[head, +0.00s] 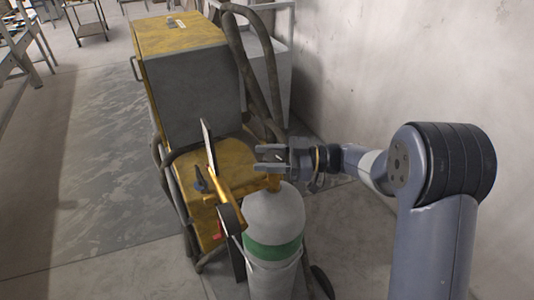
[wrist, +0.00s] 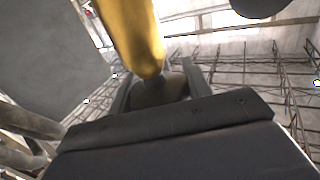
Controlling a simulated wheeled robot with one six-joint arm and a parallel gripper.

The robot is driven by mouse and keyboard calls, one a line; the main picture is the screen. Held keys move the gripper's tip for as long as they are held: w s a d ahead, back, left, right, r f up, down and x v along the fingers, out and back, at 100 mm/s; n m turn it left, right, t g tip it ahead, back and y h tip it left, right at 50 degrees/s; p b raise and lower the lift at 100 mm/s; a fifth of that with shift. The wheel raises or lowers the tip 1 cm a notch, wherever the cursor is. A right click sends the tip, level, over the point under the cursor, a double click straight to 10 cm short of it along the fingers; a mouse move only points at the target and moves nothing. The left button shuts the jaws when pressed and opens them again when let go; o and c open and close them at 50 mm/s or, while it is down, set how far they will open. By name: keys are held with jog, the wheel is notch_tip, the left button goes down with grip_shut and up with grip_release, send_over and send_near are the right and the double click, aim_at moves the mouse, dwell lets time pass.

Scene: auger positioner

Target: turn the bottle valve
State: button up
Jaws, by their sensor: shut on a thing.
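The gas bottle (head: 273,215) is a pale grey cylinder with a green band, standing upright at the front of the yellow cart. Its yellow valve (head: 272,183) rises from the top. In the wrist view the yellow valve body (wrist: 130,35) reaches down toward the jaws. My gripper (head: 268,158) comes from the right at the top of the valve. In the wrist view my gripper (wrist: 160,92) is shut on a dark rounded valve knob (wrist: 158,94) between its two fingers. In the head view the knob is mostly hidden by the fingers.
The yellow and grey machine (head: 185,80) stands on the cart behind the bottle, with thick hoses (head: 250,60) at its right. A yellow bracket with a dark plate (head: 222,175) stands close left of the bottle. A pale wall (head: 400,70) bounds the right; open floor (head: 90,180) lies left.

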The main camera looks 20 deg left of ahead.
jog(key=shift+n+g+h, duration=0.3)
jog(key=shift+n+g, duration=0.2)
jog(key=shift+g, duration=0.2)
jog(key=shift+s, duration=0.1)
jog(key=o, duration=1)
jog(key=b+v, duration=0.2)
jog(key=v, duration=0.9)
jog(key=shift+a, duration=0.15)
jog(key=p+x, duration=0.2)
jog(key=x, duration=0.9)
jog(key=shift+s, duration=0.1)
jog(key=shift+d, duration=0.2)
